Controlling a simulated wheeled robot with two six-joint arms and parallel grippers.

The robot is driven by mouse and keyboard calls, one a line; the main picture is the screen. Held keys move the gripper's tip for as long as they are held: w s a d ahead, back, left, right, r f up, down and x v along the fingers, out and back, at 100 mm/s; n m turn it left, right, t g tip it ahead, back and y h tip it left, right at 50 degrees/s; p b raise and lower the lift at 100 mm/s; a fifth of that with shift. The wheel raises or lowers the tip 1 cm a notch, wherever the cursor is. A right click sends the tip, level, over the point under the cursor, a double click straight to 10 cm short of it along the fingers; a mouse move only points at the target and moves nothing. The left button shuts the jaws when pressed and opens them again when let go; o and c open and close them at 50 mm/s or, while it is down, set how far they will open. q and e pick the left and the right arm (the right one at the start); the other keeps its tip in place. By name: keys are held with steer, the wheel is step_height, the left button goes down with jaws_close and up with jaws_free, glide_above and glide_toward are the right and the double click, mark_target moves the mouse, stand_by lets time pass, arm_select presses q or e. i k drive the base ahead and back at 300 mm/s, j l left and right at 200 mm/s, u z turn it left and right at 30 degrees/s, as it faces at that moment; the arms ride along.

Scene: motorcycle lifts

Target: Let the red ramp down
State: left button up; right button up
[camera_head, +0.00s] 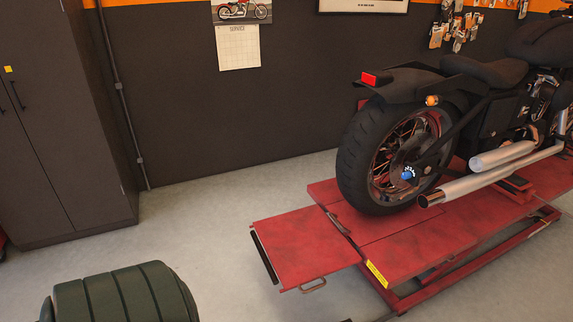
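The red ramp (305,246) is a flat flap at the near left end of the red lift platform (420,243). It sticks out roughly level with the platform, above the floor. A small handle (314,286) shows on its front edge, and a dark strip runs along its left end. A black motorcycle (480,85) stands on the platform, its rear wheel (385,155) close to the ramp's hinge side. Neither of my grippers is in view.
A dark green ribbed rounded object (122,296) is at the lower left. A dark cabinet (60,120) stands against the wall at the left. Grey floor (205,225) is clear between the cabinet and the ramp. The lift's lower frame (470,262) sits under the platform.

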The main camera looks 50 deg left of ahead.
mark_target(303, 246)
steer(key=u, duration=1.25)
